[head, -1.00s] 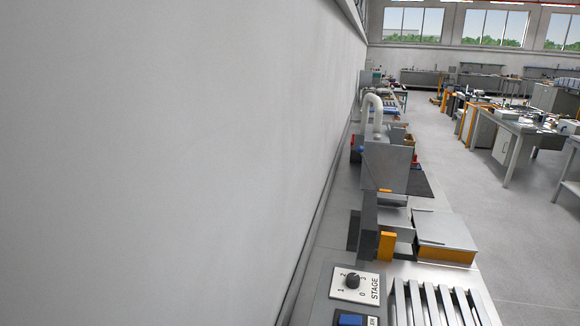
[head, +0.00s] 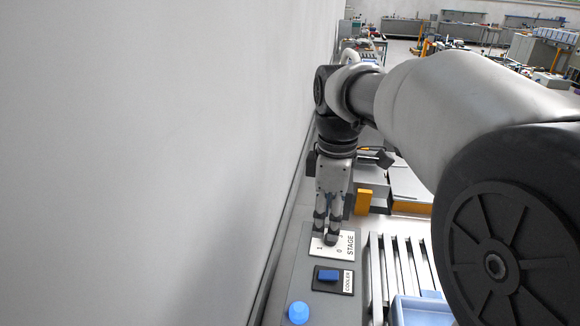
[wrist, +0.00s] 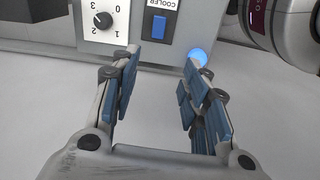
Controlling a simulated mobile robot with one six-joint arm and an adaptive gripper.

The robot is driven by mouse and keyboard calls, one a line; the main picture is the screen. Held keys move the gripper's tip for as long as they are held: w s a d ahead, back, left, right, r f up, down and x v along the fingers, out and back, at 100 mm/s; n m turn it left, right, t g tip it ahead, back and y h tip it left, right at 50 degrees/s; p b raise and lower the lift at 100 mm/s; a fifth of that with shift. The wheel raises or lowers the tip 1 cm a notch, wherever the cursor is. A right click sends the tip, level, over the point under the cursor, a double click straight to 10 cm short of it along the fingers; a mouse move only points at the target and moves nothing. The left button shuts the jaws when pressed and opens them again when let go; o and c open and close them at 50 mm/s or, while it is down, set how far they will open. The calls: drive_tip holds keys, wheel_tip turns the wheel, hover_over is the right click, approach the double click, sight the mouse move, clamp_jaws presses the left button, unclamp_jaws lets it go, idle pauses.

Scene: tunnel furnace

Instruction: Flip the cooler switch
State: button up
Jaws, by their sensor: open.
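The cooler switch (head: 328,275) is a blue rocker on a dark plate labelled COOLER, on the grey control panel. It also shows in the wrist view (wrist: 159,27), upper middle, just beyond the gap between my fingers. My gripper (head: 326,236) points down over the STAGE dial plate, behind the switch in the head view. In the wrist view my gripper (wrist: 155,75) is open and empty, with blue-padded fingers apart. I see no contact with the switch. The STAGE plate (head: 345,248) is partly hidden by my fingers; its black knob (wrist: 103,20) shows in the wrist view.
A round blue button (head: 298,312) stands nearer than the switch on the same panel (head: 283,285). Metal slats (head: 400,262) and a light blue bin (head: 420,312) lie to the right. An orange block (head: 363,202) stands behind. A plain wall (head: 150,160) runs close along the left.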

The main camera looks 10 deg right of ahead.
drive_tip(key=b, duration=0.5)
approach(321, 275)
drive_tip(key=shift+n, duration=0.3)
wheel_tip(321, 275, down, 8)
drive_tip(key=shift+w+r, duration=0.1)
drive_tip(key=shift+w, duration=0.1)
clamp_jaws()
drive_tip(key=shift+d+y, duration=0.25)
drive_tip(key=shift+y, duration=0.35)
drive_tip(key=shift+s+d+t+y+b, duration=0.1)
drive_tip(key=shift+d+t+y+b, duration=0.1)
drive_tip(key=shift+y+b, duration=0.4)
drive_tip(key=shift+s+d+t+y+b, duration=0.1)
drive_tip(key=shift+t+y+b, duration=0.1)
drive_tip(key=shift+y+b, duration=0.4)
drive_tip(key=shift+r+y+b, duration=0.2)
drive_tip(key=shift+y+b, duration=0.2)
